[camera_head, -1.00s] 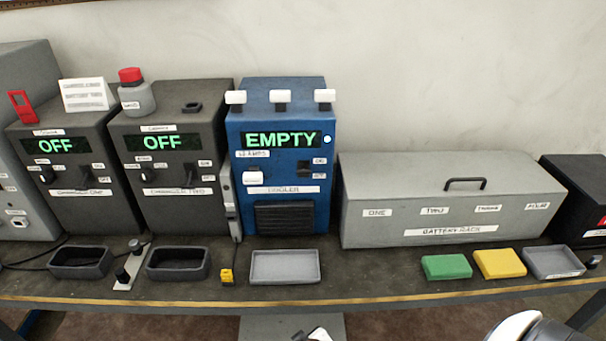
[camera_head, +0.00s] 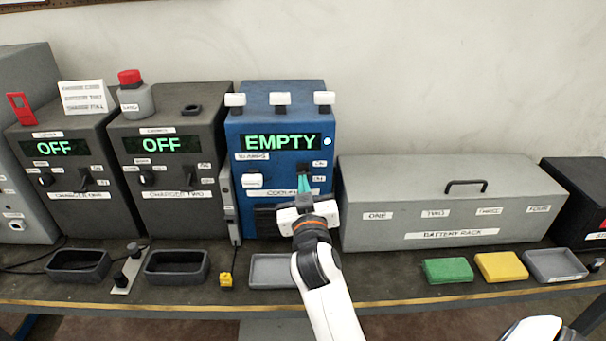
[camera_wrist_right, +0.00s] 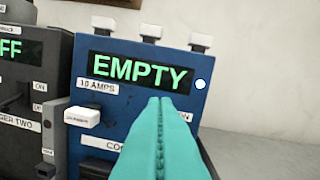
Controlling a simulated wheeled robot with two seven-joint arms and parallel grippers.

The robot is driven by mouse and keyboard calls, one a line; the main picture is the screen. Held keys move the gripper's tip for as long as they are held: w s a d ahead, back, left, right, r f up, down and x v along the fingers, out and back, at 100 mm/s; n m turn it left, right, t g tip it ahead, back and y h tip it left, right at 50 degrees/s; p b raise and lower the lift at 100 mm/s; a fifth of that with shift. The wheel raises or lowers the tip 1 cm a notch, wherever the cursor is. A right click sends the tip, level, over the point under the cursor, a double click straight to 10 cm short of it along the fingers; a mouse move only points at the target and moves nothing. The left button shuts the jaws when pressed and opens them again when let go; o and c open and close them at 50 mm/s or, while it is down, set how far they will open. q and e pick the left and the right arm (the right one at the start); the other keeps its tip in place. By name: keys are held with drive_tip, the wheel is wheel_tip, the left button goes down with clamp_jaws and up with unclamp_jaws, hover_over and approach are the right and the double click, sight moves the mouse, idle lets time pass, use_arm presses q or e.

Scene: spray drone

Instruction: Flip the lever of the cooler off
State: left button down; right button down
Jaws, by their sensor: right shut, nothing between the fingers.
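The blue cooler (camera_head: 233,190) stands in the middle of the bench with a green EMPTY display (camera_head: 281,142), which also shows in the right wrist view (camera_wrist_right: 140,72). Its small dark lever (camera_head: 304,167) sits on the right of the front, between the ON and OFF labels. My right gripper (camera_head: 303,179) is shut and empty, with teal fingertips at or just under the lever; whether they touch it is unclear. In the right wrist view the shut fingers (camera_wrist_right: 165,140) cover the lever. My left gripper is not in view.
Two dark chargers (camera_head: 181,108) reading OFF stand left of the cooler. A grey battery rack (camera_head: 380,180) stands to the right. Shallow trays (camera_head: 262,281), a green block (camera_head: 447,270) and a yellow block (camera_head: 500,265) lie along the bench front.

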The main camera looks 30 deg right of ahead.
drive_tip(key=r+p, duration=0.1)
drive_tip(key=p, duration=0.2)
hover_over(303, 171)
drive_tip(key=s+a, duration=0.3)
drive_tip(key=shift+w+d+r, duration=0.1)
drive_tip(key=shift+w+d, duration=0.1)
drive_tip(key=shift+w, duration=0.05)
drive_tip(key=f, duration=0.3)
drive_tip(key=shift+s, duration=0.35)
drive_tip(key=shift+s+f, duration=0.3)
drive_tip(key=shift+f, duration=0.3)
